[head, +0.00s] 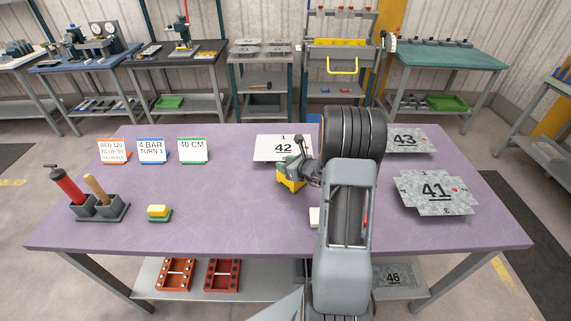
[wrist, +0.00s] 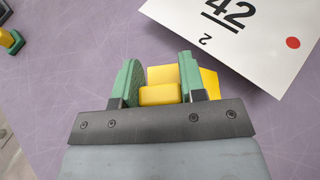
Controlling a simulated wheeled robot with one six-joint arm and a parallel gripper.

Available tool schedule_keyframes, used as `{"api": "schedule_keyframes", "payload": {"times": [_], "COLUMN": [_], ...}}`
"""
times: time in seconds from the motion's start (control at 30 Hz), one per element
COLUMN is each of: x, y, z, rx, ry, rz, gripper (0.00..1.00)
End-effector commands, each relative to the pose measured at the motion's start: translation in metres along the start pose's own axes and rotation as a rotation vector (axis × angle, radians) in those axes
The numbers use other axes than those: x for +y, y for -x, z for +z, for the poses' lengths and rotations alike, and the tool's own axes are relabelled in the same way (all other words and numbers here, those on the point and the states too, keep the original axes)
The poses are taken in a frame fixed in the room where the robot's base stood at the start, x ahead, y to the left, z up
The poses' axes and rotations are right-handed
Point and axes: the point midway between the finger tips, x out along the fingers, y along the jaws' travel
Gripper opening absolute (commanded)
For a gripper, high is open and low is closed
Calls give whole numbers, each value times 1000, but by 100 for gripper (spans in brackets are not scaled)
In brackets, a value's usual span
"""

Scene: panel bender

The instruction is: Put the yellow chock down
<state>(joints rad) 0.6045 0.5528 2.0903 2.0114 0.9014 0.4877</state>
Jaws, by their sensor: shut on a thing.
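The yellow chock (head: 288,184) is at my gripper, over the purple table just in front of the white plate marked 42 (head: 268,144). In the wrist view the chock (wrist: 160,95) sits between the two green fingertips, and part of it shows to the right behind the right finger. My gripper (wrist: 159,82) is shut on it. In the head view my gripper (head: 297,172) partly hides the chock. I cannot tell whether the chock touches the tabletop. The plate marked 42 (wrist: 255,30) lies close beyond the chock to the upper right in the wrist view.
The purple table (head: 240,215) has clear room left of the chock. A yellow block on a green base (head: 158,212) and a holder with red and wooden handles (head: 99,207) stand at left. Plates 41 (head: 436,192) and 43 (head: 412,139) lie at right. Small signs (head: 152,151) stand behind.

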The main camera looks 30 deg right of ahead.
Motion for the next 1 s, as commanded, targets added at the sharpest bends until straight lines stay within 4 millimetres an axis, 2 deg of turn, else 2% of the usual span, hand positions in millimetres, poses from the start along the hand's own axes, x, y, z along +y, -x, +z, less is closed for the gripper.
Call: {"api": "schedule_keyframes", "payload": {"times": [0.53,0.57,0.8,1.0], "x": [0,0,0,0], "y": [-4,-3,-3,-3], "z": [-9,-8,-7,-7], "rx": [-2,-1,-1,-1], "ry": [1,0,0,0], "rz": [-1,-1,0,0], "gripper": [0,41,63,63]}}
